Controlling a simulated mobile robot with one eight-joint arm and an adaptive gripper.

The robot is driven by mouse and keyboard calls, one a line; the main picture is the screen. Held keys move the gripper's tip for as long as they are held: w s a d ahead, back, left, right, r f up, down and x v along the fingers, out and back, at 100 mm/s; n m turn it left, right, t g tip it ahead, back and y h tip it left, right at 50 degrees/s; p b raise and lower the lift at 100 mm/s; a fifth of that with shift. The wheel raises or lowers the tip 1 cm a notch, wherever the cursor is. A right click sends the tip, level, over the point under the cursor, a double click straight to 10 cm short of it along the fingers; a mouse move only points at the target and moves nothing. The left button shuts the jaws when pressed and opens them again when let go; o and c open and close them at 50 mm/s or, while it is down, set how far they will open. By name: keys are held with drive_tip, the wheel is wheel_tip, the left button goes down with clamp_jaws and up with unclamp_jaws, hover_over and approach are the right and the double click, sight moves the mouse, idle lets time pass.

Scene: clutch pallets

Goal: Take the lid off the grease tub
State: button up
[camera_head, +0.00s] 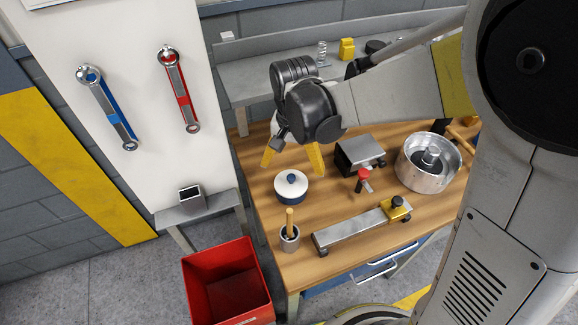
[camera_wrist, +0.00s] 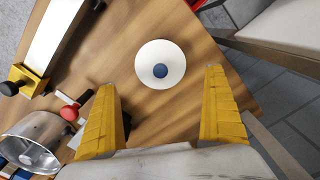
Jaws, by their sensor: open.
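The grease tub (camera_head: 291,197) stands upright on the wooden bench near its left edge, with a dark blue band around its side. Its white lid (camera_head: 282,181) is on top and carries a round dark blue knob (camera_head: 291,178). In the wrist view the lid (camera_wrist: 146,56) and knob (camera_wrist: 160,71) lie between the lines of the fingers, a little beyond the tips. My gripper (camera_head: 293,162) is open and empty, its yellow fingers above and behind the tub in the head view. The wrist view also shows the open gripper (camera_wrist: 159,78). The tub's wall is hidden there.
A metal cup (camera_head: 289,240) with a wooden-handled tool stands in front of the tub. A steel bar fixture (camera_head: 350,229), a red-knobbed part (camera_head: 363,181), a metal block (camera_head: 358,155) and a metal bowl (camera_head: 423,175) are to the right. A red bin (camera_head: 225,285) stands on the floor.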

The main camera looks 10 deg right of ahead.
sight(291, 176)
wheel_tip(291, 176, down, 5)
drive_tip(key=shift+s+a+f+b, duration=0.15)
drive_tip(key=shift+b, duration=1)
drive_tip(key=shift+c, duration=0.3)
drive_tip(key=c, duration=1)
